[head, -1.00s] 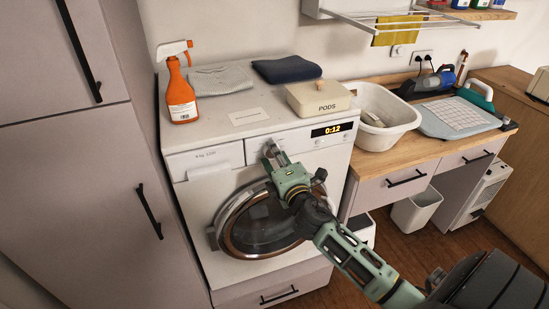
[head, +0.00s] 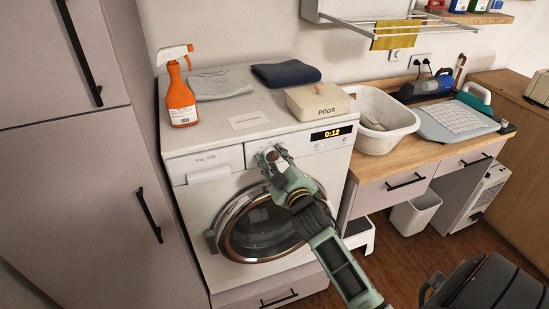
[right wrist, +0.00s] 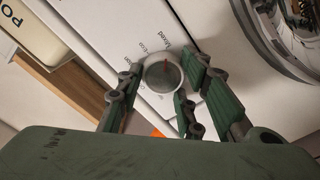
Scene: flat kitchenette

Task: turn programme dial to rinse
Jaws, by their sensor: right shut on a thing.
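The programme dial (right wrist: 160,78) is a round grey knob with a red pointer mark, on the white front panel of the washing machine (head: 196,222). Printed labels stand beside it in the right wrist view; "Mixed" and "Eco" are readable, the others are partly hidden or too small. The red mark points towards the printed labels. My right gripper (head: 268,156) is shut on the dial, with green fingers (right wrist: 158,92) on either side of it. In the head view the gripper partly covers the dial. My left gripper is not in view.
The lit display (head: 331,133) reads 0:12. On the machine's top stand an orange spray bottle (head: 181,100), folded cloths (head: 286,71) and a PODS box (head: 318,102). The round door (head: 258,232) lies below my gripper. A white basin (head: 384,120) stands on the counter to the right.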

